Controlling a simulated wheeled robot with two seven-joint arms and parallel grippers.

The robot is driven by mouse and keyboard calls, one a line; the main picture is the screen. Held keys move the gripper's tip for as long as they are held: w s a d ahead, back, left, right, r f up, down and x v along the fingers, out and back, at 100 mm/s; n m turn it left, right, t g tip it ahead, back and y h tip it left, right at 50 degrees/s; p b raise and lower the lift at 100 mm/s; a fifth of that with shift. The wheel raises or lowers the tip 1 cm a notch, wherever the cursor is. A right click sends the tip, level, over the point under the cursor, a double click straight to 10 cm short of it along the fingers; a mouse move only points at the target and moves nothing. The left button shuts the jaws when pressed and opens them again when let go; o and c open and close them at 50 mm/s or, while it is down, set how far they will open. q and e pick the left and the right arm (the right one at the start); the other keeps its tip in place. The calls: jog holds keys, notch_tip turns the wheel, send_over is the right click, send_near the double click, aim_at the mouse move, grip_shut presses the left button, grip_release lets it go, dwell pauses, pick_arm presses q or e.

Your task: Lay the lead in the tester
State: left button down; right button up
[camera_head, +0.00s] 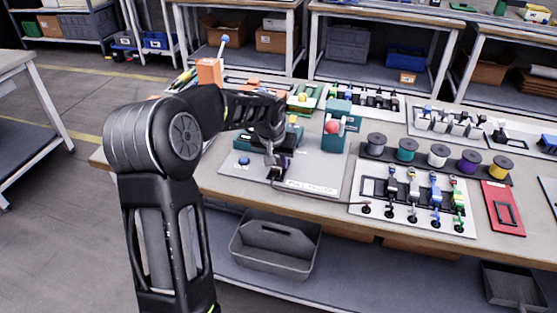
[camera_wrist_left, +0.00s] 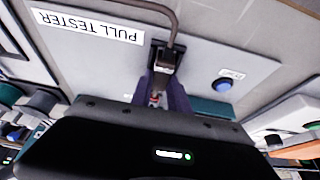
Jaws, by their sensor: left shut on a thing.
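My left gripper (camera_head: 276,162) is low over the pull tester, a pale grey board (camera_head: 318,172) with teal blocks, a red knob and a blue button (camera_head: 244,160). The gripper's purple fingers (camera_wrist_left: 158,98) are shut on the end of the lead, with a little red and silver showing between them. The lead's dark cable (camera_wrist_left: 171,25) runs from a black piece (camera_wrist_left: 165,62) just ahead of the fingertips; I cannot tell whether that piece belongs to the lead or the tester. The cable (camera_head: 315,194) trails right across the board. My right gripper is not in view.
Right of the tester is a white rack (camera_head: 412,213) with several coloured leads. Wire spools (camera_head: 438,154) stand behind it, and a red panel (camera_head: 503,208) lies to its right. An orange block (camera_head: 209,71) is behind my arm. A grey tote (camera_head: 276,245) is on the lower shelf.

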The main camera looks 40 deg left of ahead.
pick_arm(q)
jog(key=c, duration=1.2)
grip_release()
jog(key=shift+o, duration=0.2)
jog(key=shift+r, duration=0.15)
jog(key=v, duration=0.7)
jog(key=shift+r, duration=0.2)
jog(key=shift+s+d, duration=0.1)
jog(key=shift+s, duration=0.05)
